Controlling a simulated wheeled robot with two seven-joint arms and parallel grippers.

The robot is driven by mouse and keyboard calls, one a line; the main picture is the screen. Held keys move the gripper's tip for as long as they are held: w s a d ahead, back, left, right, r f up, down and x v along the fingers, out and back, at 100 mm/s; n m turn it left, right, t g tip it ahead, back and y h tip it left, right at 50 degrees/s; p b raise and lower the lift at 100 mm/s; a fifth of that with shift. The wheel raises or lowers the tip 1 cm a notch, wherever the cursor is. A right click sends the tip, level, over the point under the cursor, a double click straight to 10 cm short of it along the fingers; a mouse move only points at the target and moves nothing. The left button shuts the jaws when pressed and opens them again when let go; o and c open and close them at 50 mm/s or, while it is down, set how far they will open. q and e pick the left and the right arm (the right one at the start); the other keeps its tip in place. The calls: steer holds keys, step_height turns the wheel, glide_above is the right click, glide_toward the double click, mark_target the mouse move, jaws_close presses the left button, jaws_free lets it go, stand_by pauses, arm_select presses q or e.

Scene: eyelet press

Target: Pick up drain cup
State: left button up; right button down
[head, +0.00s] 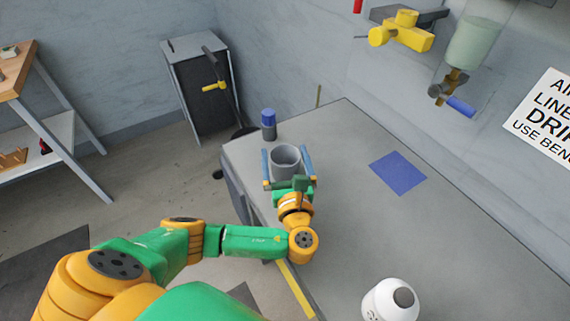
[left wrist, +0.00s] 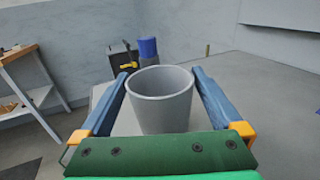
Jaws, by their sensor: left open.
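The drain cup (head: 286,162) is a grey, open-topped cup standing upright near the left end of the grey bench. My left gripper (head: 285,163) is open, with one blue finger on each side of the cup. In the left wrist view the cup (left wrist: 161,100) stands between the two fingers (left wrist: 161,80). A gap shows on the left side; the right finger is close to the cup, and I cannot tell if it touches. My right gripper is not in view.
A blue-capped container (head: 268,124) stands just behind the cup. A blue mat (head: 398,173) lies to the right on the bench (head: 360,235). A white rounded object (head: 391,301) is at the front. A filter bowl with a blue-handled valve (head: 455,98) hangs above the bench.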

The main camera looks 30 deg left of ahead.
arm_select(q)
steer(key=shift+s+d+r, duration=0.1)
steer(key=shift+s+d, duration=0.05)
steer(key=shift+s, duration=0.05)
steer(key=c, duration=0.7)
steer(key=shift+w, duration=0.1)
steer(key=c, duration=0.5)
